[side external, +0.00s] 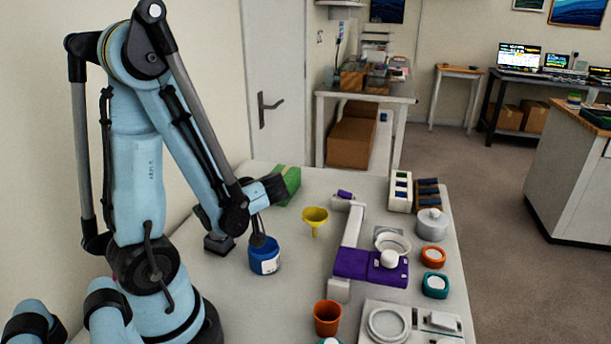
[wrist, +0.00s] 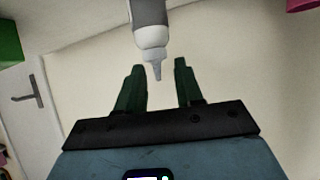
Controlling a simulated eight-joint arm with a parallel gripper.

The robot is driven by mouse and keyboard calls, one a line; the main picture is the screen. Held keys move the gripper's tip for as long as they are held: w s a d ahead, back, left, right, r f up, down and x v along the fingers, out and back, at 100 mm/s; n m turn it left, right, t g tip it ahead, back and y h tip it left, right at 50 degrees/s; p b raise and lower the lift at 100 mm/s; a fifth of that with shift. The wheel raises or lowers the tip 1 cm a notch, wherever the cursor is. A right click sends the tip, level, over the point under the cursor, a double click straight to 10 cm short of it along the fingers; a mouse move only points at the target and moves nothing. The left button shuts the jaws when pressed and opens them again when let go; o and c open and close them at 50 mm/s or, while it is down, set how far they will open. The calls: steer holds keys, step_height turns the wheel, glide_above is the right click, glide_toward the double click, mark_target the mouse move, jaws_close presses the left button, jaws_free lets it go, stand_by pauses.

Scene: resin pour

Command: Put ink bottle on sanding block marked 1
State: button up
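The ink bottle (wrist: 152,30) appears to be the grey bottle with a pale cap and narrow nozzle in the wrist view, where it looks upside down. My gripper (wrist: 159,68) is open. The nozzle shows between its two dark green fingers, with a gap on both sides; I see no grip on it. In the side view my gripper (side external: 272,187) is over the far left of the table, and I cannot make out the bottle there. A dark block (side external: 217,243) sits partly behind my arm; I can read no number on it. I cannot identify the sanding block marked 1.
A blue jar (side external: 265,259) and a yellow funnel (side external: 315,217) stand close to my arm. A purple stand (side external: 370,266), orange cup (side external: 327,318) and scale (side external: 387,325) are farther right. Some bare table lies left of the orange cup.

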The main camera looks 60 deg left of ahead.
steer(key=w+d+r+m+t+h, duration=0.2)
steer(key=w+d+m+t+h, duration=0.3)
steer(key=d+m, duration=0.5)
steer(key=w+d+r+m+t+h, duration=0.3)
steer(key=w+d+m+t+h, duration=0.2)
steer(key=m, duration=0.8)
steer(key=w+d+t, duration=0.3)
steer(key=w+d, duration=0.2)
steer(key=d, duration=0.1)
steer(key=shift+w+m+h, duration=0.2)
steer(key=shift+m+h, duration=0.1)
steer(key=shift+m, duration=0.1)
